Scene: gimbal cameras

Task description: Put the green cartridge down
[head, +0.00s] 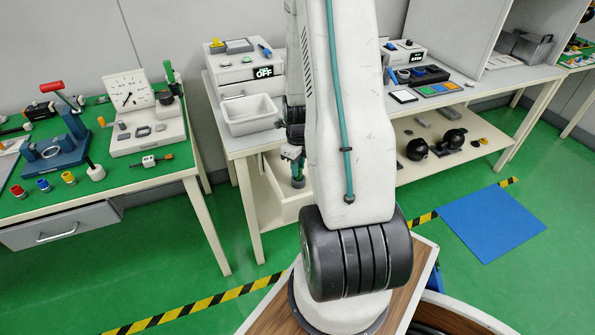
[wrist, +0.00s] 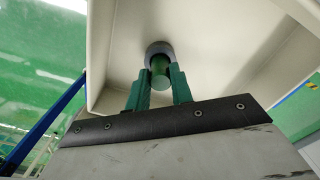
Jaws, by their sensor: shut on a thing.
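My gripper (wrist: 160,78) is shut on the green cartridge (wrist: 160,66), which shows between its two green fingers in the wrist view. The cartridge's far end has a grey ring. It points into a cream tray (wrist: 112,62) with raised walls. In the head view my gripper (head: 293,154) hangs beside the front of the middle table, partly hidden by my arm. The cartridge (head: 298,178) is below it, over the cream tray (head: 264,208) at lower-shelf height. I cannot tell whether the cartridge touches the tray's floor.
A white basin (head: 250,116) stands on the middle table's front edge, above and left of my gripper. Black round objects (head: 417,149) lie on the lower shelf to the right. The left table (head: 130,183) holds several tools. A blue mat (head: 491,222) lies on the floor.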

